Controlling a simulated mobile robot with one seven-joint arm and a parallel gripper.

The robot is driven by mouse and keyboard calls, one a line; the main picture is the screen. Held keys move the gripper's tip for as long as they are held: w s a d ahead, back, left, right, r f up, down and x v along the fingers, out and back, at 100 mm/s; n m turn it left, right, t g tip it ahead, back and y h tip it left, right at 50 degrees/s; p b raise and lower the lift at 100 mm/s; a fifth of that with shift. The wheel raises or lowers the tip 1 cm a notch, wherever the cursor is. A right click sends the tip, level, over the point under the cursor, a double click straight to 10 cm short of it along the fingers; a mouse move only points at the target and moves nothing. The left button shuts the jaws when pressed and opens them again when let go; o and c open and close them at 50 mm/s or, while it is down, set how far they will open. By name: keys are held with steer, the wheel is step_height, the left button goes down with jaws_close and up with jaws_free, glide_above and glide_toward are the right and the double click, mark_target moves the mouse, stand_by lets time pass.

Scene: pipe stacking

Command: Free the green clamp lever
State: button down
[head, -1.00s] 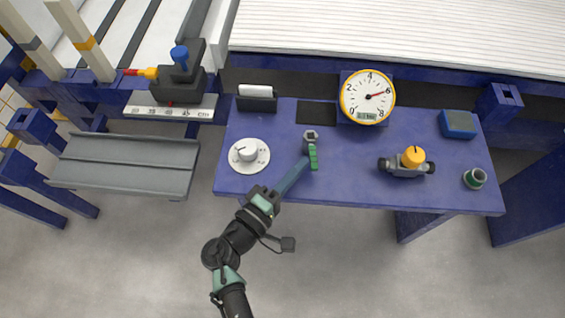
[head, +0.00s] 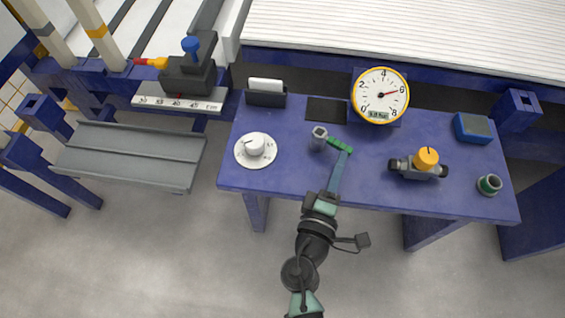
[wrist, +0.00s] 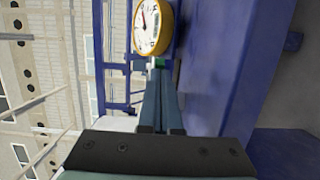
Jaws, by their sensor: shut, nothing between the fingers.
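The green clamp lever (head: 339,145) extends to the right and slightly toward the front from a grey hexagonal clamp post (head: 319,139) on the blue bench. My gripper (head: 347,153) is shut and empty, its blue fingers reaching in from the front edge. The fingertips are at the lever's outer end; whether they touch it I cannot tell. In the wrist view my gripper (wrist: 158,72) points at a small patch of the green lever (wrist: 159,62), mostly hidden behind the fingers.
A yellow-rimmed gauge (head: 380,96) stands behind at the right. A valve with an orange knob (head: 427,158) and a green-rimmed ring (head: 489,184) are further right. The bench front between dial and valve is mostly clear.

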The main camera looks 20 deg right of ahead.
steer(key=shift+w+d+f+b, duration=0.1)
steer(key=shift+w+d+b, duration=0.1)
steer(key=shift+d+b, duration=0.35)
steer(key=shift+w+d+b, duration=0.15)
steer(key=shift+d+b, duration=0.1)
steer(key=shift+d, duration=0.45)
steer(key=shift+w+d+b, duration=0.4)
steer(key=shift+d, duration=0.3)
steer(key=shift+d+r, duration=0.15)
steer(key=shift+r, duration=0.1)
